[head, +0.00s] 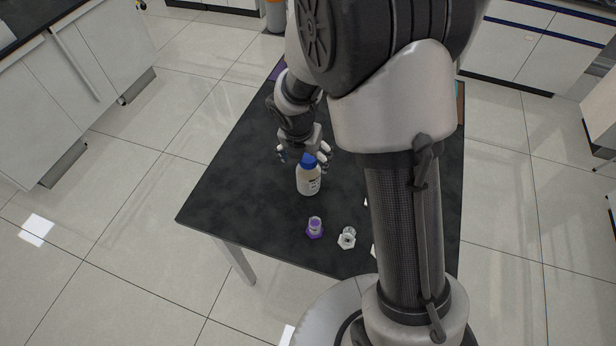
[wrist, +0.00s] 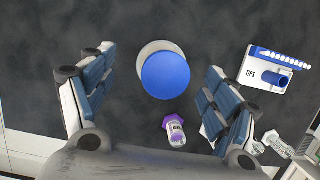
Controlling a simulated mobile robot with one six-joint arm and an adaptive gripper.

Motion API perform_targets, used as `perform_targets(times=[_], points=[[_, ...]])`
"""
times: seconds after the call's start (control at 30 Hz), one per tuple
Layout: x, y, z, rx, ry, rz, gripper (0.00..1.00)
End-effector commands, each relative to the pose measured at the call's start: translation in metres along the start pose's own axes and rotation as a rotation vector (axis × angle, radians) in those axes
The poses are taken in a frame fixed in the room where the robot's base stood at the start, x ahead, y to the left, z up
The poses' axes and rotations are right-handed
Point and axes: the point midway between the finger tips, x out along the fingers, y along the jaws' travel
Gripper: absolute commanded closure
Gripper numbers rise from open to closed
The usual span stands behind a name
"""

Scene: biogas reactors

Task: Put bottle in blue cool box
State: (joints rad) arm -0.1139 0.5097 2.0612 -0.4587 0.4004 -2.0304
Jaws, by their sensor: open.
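The bottle (head: 309,181) stands upright on the black table, with a pale body, a label and a blue cap. In the wrist view its round blue cap (wrist: 166,75) faces the camera. My gripper (head: 304,154) is at the bottle's cap in the head view. In the wrist view my gripper (wrist: 153,95) has its fingers spread wide, one on each side of the cap, with gaps between. It holds nothing. No blue cool box can be made out in either view; my arm hides part of the table.
The wrist view also shows a white TIPS box (wrist: 268,72) to the right. The table's left side is clear.

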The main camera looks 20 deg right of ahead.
Motion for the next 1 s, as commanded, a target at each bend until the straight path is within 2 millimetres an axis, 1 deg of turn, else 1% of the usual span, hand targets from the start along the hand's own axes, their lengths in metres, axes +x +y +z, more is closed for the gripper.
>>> perform_targets(times=[0.03, 0.27, 0.37, 0.5, 0.6, 0.83, 1.0], points=[[0.008, 0.000, 0.000, 0.000, 0.000, 0.000, 0.20], [0.018, -0.001, 0.000, 0.000, -0.001, 0.000, 0.20], [0.030, -0.003, 0.001, 0.001, 0.000, 0.000, 0.20], [0.054, -0.006, 0.000, 0.001, 0.001, -0.001, 0.20], [0.064, -0.006, 0.001, 0.000, 0.000, -0.001, 0.20], [0.064, -0.005, 0.002, 0.000, -0.001, 0.001, 0.20], [0.064, -0.005, 0.002, 0.000, -0.001, 0.000, 0.31]])
